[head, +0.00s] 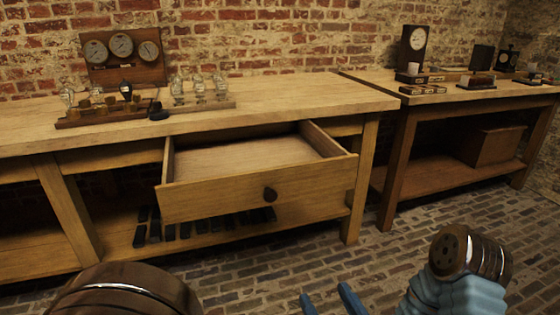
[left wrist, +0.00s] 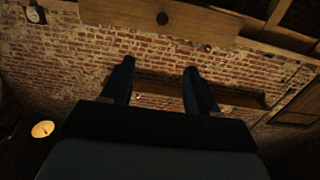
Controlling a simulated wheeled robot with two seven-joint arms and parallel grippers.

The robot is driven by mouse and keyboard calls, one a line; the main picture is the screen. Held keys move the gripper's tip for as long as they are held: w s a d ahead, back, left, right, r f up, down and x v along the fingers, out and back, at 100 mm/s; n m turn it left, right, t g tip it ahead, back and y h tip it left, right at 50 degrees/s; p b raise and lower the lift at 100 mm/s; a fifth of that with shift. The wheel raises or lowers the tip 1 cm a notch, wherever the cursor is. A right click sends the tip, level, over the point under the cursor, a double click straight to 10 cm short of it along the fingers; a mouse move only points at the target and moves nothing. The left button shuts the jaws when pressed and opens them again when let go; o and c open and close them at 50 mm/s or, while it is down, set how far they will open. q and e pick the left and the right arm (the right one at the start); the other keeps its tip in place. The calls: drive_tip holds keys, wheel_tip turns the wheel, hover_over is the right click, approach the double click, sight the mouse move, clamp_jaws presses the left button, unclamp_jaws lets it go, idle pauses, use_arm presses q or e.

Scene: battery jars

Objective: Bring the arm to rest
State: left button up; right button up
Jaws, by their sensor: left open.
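My left gripper (head: 330,299) shows at the bottom edge of the head view, with two blue fingertips apart and nothing between them. In the left wrist view its two dark fingers (left wrist: 159,70) are spread and empty, with brick surface behind them. The gripper is in front of and below the pulled-out drawer (head: 225,199), apart from it. The drawer front with its round knob also shows at the top of the left wrist view (left wrist: 195,24). My right gripper is not seen in either view.
The open drawer juts from the wooden workbench (head: 290,95); its visible inside is bare. Jars stand in a rack (head: 205,103) on the bench, beside a wooden board (head: 85,119). Dark blocks (head: 170,231) lie on the lower shelf. A second bench (head: 460,98) stands right. Brick floor (head: 400,245) is clear.

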use_arm(q)
drive_tip(key=w+a+f+m+g+h, duration=0.1)
drive_tip(key=w+a+f+g+h, duration=0.15)
drive_tip(key=w+f, duration=0.9)
drive_tip(key=w+a+f+m+g+h+p, duration=0.1)
drive_tip(key=w+a+f+g+h, duration=0.15)
drive_tip(key=f, duration=0.35)
drive_tip(key=w+a+f+g+h, duration=0.1)
drive_tip(key=w+a+f, duration=0.25)
drive_tip(key=f, duration=0.35)
drive_tip(key=s+a+f+g+h, duration=0.1)
drive_tip(key=s+a+f+g, duration=0.2)
drive_tip(key=f, duration=0.3)
drive_tip(key=s+a+f+g, duration=0.2)
drive_tip(key=s+a+f, duration=0.1)
drive_tip(key=f, duration=0.2)
drive_tip(key=s+a+f+g+h, duration=0.1)
drive_tip(key=s+a+f+g, duration=0.1)
drive_tip(key=s, duration=0.3)
drive_tip(key=s+a+f+g+h, duration=0.1)
drive_tip(key=s+a+f+g, duration=0.2)
drive_tip(key=s, duration=0.3)
drive_tip(key=shift+s+f+p, duration=0.15)
drive_tip(key=shift+f+p, duration=0.2)
drive_tip(key=shift+f, duration=0.45)
